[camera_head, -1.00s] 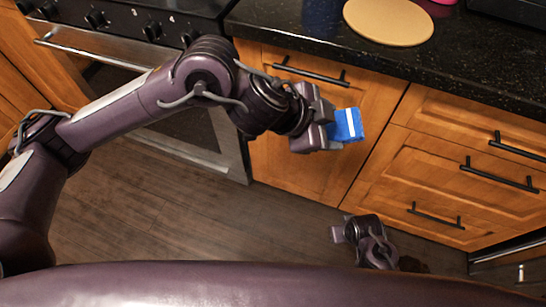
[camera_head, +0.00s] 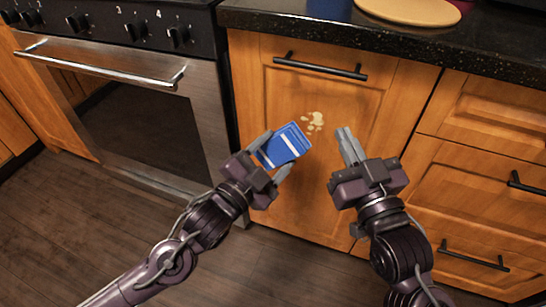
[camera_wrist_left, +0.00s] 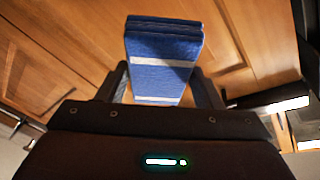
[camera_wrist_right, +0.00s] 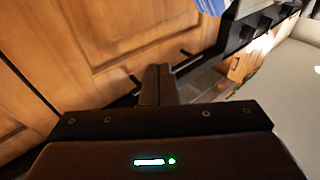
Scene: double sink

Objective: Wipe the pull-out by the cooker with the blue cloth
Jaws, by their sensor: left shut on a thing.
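The pull-out (camera_head: 290,190) is a closed wooden front with a black bar handle (camera_head: 320,66), just right of the cooker (camera_head: 150,115). A pale beige stain of several spots (camera_head: 313,122) shows on its upper middle. My left gripper (camera_head: 274,157) is shut on the folded blue cloth (camera_head: 284,146), which has white stripes. The cloth is just left of and below the stain; whether it touches the front I cannot tell. The cloth also fills the middle of the left wrist view (camera_wrist_left: 163,60). My right gripper (camera_head: 348,146) is shut and empty, right of and below the stain.
A black speckled counter (camera_head: 400,38) overhangs the front and carries a round yellow board (camera_head: 410,10). Drawers with black handles (camera_head: 475,254) stand to the right. The cooker's oven handle (camera_head: 100,65) juts out on the left. The wooden floor (camera_head: 60,220) is clear.

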